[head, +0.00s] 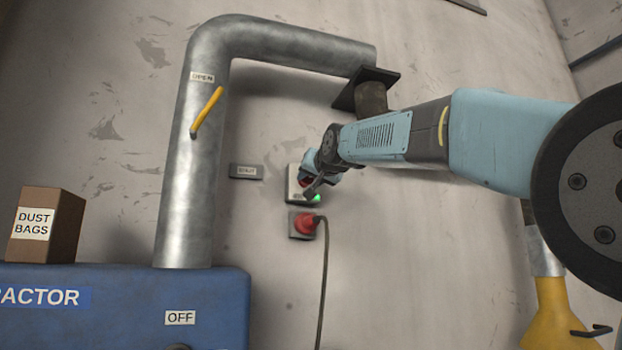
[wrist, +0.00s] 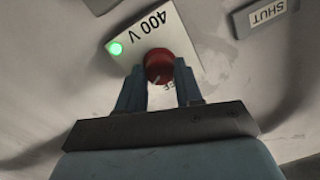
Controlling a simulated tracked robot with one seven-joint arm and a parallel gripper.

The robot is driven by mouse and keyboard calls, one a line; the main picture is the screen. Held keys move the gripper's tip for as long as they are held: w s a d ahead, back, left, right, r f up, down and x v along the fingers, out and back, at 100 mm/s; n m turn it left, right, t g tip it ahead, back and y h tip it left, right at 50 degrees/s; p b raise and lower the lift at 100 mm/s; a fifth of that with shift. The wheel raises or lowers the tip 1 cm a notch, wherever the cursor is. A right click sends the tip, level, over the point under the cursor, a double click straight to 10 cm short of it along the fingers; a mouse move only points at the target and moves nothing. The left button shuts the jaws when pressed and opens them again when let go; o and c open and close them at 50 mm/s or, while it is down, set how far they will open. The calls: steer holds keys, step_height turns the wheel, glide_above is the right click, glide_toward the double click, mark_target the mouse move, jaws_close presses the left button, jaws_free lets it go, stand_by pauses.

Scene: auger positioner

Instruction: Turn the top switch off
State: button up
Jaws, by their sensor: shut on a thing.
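The top switch box (head: 292,184) is a pale wall box marked 400 V, with a red rotary knob (wrist: 158,64) and a lit green lamp (wrist: 115,48). The lamp also glows in the head view (head: 316,198). My gripper (wrist: 160,80) is shut on the red knob, one finger on each side of it. A white mark shows near the knob's lower edge. The scale around it is mostly hidden by my fingers. In the head view my gripper (head: 316,184) is at the box and covers much of it.
A red plug (head: 305,224) sits in a socket just below the switch, its cable hanging down. A SHUT plate (head: 246,171) is left of it. A metal duct (head: 186,180) with a yellow lever (head: 207,112) rises from the blue extractor (head: 120,310). A brown box (head: 62,212) stands on the extractor.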

steer(key=n, duration=0.6)
steer(key=shift+f, duration=0.1)
steer(key=n, duration=0.6)
steer(key=shift+h, duration=0.4)
steer(key=shift+n, duration=0.4)
steer(key=o, duration=1)
steer(key=shift+o, duration=0.2)
steer(key=v, duration=1.3)
steer(key=shift+s, duration=0.35)
steer(key=shift+d, duration=0.1)
